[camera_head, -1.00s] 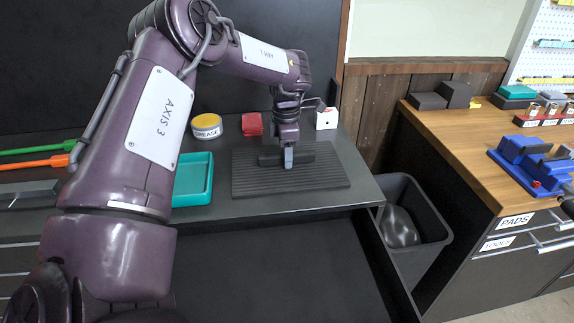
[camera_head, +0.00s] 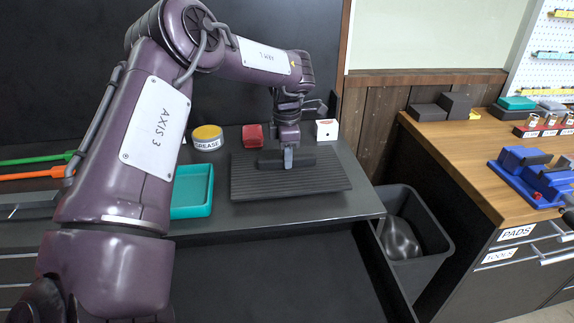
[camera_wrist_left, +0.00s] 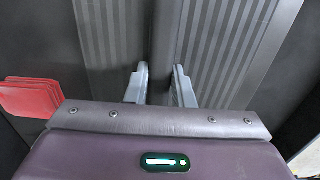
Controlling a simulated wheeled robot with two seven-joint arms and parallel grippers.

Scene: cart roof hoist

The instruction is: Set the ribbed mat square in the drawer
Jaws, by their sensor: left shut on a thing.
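The dark ribbed mat (camera_head: 325,183) is over the grey counter behind the open drawer, with a raised bar (camera_head: 302,161) across its middle. My left gripper (camera_head: 288,158) is shut on this bar from above. The mat looks slightly raised off the counter, though the gap is hard to see. In the left wrist view the ribs of the mat (camera_wrist_left: 220,40) run on both sides of the bar, and the left gripper's fingers (camera_wrist_left: 160,85) stand on either side of it. The drawer (camera_head: 280,265) is open and looks empty; my arm hides its left part. My right gripper is not seen.
A teal tray (camera_head: 192,192) lies just left of the mat. A grease tin (camera_head: 207,138), a red stack (camera_head: 252,135) and a white box (camera_head: 326,130) stand behind it. A dark bin (camera_head: 430,225) stands right of the drawer, beside a wooden bench (camera_head: 450,140).

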